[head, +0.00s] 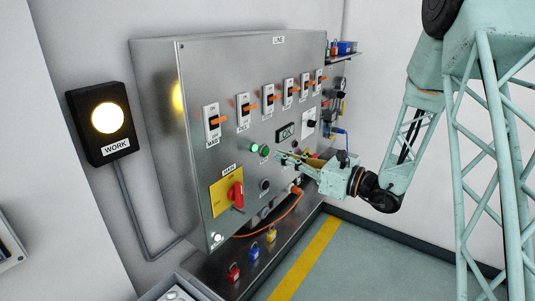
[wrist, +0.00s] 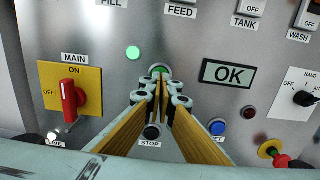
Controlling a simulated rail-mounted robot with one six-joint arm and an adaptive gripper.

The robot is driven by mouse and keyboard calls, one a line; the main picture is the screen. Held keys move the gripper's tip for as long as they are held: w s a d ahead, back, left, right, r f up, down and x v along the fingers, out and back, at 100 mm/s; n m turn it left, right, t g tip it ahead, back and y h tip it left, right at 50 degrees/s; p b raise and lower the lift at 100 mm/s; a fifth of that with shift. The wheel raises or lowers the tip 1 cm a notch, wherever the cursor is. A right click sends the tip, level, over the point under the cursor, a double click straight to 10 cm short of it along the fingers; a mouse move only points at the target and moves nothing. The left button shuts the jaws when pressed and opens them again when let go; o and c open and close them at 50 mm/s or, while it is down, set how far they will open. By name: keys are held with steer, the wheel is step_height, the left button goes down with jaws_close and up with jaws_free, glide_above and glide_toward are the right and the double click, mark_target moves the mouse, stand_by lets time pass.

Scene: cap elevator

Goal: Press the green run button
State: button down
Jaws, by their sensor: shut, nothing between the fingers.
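The steel control panel (head: 195,120) carries a green button (wrist: 159,69), partly hidden behind my fingertips in the wrist view; its label is hidden. In the head view the green button (head: 264,150) sits just left of my fingertips. A brighter lit green lamp (wrist: 133,52) is up and left of it. My gripper (head: 281,156) is shut and empty, pointing at the panel. In the wrist view its fingertips (wrist: 160,86) overlap the button's lower edge. I cannot tell whether they touch it.
Around the fingers are the black STOP button (wrist: 152,132), a blue button (wrist: 217,127), the OK display (wrist: 229,74) and the red MAIN switch (wrist: 69,101). An orange cable (head: 284,214) hangs below. Padlocks (head: 271,236) lie on the ledge.

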steer(key=shift+v, duration=0.75)
steer(key=shift+s, duration=0.1)
stand_by(0.3)
steer(key=s+a+r+n+g+h, duration=0.1)
steer(key=s+a+r+n+g, duration=0.2)
steer(key=s, duration=0.5)
steer(key=s+a+r+n+g, duration=0.1)
steer(key=s+r+n+g, duration=0.25)
steer(key=s, duration=0.55)
steer(key=s+a+r+n+g+h, duration=0.1)
steer(key=s+r+n+g, duration=0.2)
steer(key=s, duration=0.5)
steer(key=s+d+n+h, duration=0.2)
steer(key=s+n, duration=0.1)
steer(key=s, duration=0.4)
steer(key=s+d+n+h, duration=0.2)
steer(key=s+d+n, duration=0.15)
steer(key=s, duration=0.35)
steer(key=s+d+n+t+h, duration=0.1)
steer(key=s+d+n+h, duration=0.1)
steer(key=d, duration=0.5)
steer(key=s+d+n+t+h, duration=0.2)
steer(key=s+d+n+h, duration=0.1)
steer(key=s+d, duration=0.3)
steer(key=s+d+r+n+t+h, duration=0.1)
steer(key=s+d+n+h, duration=0.2)
steer(key=d, duration=0.5)
steer(key=shift+s+d+h, duration=0.2)
steer(key=shift+s+h, duration=0.5)
